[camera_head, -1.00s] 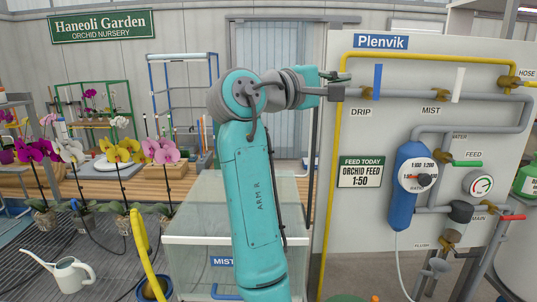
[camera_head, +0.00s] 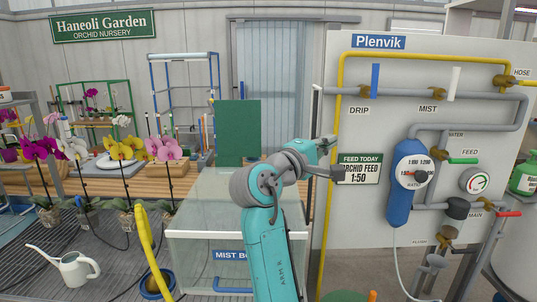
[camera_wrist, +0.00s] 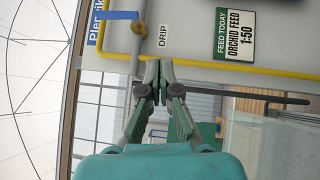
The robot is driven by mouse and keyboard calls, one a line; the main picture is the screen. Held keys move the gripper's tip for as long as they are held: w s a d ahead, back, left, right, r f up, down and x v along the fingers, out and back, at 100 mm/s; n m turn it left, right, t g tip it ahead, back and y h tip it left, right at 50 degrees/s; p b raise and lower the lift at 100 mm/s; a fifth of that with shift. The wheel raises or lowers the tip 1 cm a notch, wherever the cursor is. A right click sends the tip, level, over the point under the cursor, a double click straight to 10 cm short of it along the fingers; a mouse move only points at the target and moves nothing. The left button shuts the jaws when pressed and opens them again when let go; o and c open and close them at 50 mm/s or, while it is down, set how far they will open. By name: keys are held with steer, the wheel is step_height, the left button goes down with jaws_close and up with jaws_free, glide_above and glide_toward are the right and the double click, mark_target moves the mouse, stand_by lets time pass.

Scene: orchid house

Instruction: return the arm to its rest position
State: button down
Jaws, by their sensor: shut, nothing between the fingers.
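My teal arm is bent at its elbow in front of the clear mist box (camera_head: 192,237) in the head view. Its end, with my gripper, points right toward the Plenvik panel (camera_head: 372,215), beside the feed sign (camera_head: 359,170). In the wrist view my gripper (camera_wrist: 159,74) has its fingers together with nothing between them. The feed sign also shows there, upper right (camera_wrist: 235,32). I cannot tell from the head view how far the gripper is from the panel.
The panel carries a yellow pipe (camera_head: 333,120), a blue drip lever (camera_head: 375,80), a white mist lever (camera_head: 453,82) and a blue cylinder (camera_head: 400,205). Potted orchids (camera_head: 124,148), a watering can (camera_head: 66,267) and a yellow hose (camera_head: 146,245) are at left. A green board (camera_head: 237,132) stands behind.

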steer(key=s+d+f+n+t+y, duration=0.1)
steer(key=s+f+y, duration=0.15)
steer(key=f, duration=0.85)
steer(key=s+f+n+t+y, duration=0.1)
steer(key=s+f+y, duration=0.15)
steer(key=f, duration=0.95)
steer(key=s+d+f+n+t+y, duration=0.1)
steer(key=s+f+y, duration=0.15)
steer(key=f, duration=0.85)
steer(key=s+f+y, duration=0.3)
steer(key=s+f, duration=0.6)
steer(key=f, duration=0.1)
steer(key=s+d+f+m+g+y, duration=0.15)
steer(key=s+f, duration=0.25)
steer(key=s, duration=0.7)
steer(key=s+f+m+y, duration=0.2)
steer(key=s+f+m, duration=0.15)
steer(key=s, duration=0.85)
steer(key=s+r+m, duration=0.3)
steer(key=s+m, duration=0.1)
steer(key=s, duration=0.5)
steer(key=s+d+r+m, duration=0.1)
steer(key=s+r+m, duration=0.2)
steer(key=s, duration=0.7)
steer(key=shift+s+d+r+m, duration=0.2)
steer(key=shift+d+r+m, duration=0.15)
steer(key=shift+r, duration=0.2)
steer(key=shift+g, duration=0.25)
